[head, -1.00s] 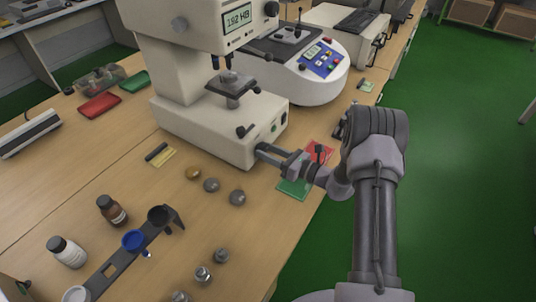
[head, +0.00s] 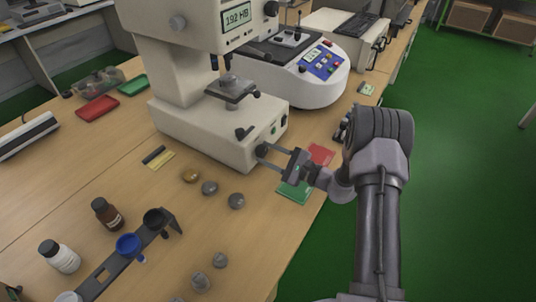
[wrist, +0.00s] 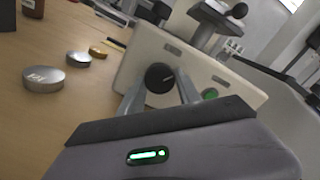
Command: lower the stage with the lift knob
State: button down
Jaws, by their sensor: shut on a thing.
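The hardness tester (head: 200,135) stands on the bench with its display reading 192 HB. Its small grey stage (head: 232,90) sits on a post below the measuring head; it also shows at the top of the wrist view (wrist: 216,18). The round black lift knob (head: 262,150) is on the front face of the base. My gripper (head: 267,156) reaches it from the front right. In the wrist view the knob (wrist: 159,77) lies between the two finger tips of my gripper (wrist: 160,90), which is shut on it.
A green card (head: 295,191) and a red card (head: 321,154) lie under my wrist. Several metal discs, including one (head: 237,201), lie left of my gripper. A rack with cups (head: 128,245) and two bottles are nearer. A white machine (head: 310,85) stands behind.

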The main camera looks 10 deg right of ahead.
jog(key=n, duration=0.3)
jog(key=shift+n, duration=2.2)
jog(key=c, duration=0.8)
grip_release()
jog(key=shift+c, duration=0.2)
jog(key=p+v, duration=0.4)
jog(key=v, duration=1.3)
jog(key=shift+s+d+r+p, duration=0.1)
jog(key=shift+s+d+p, duration=0.1)
jog(key=shift+p, duration=0.1)
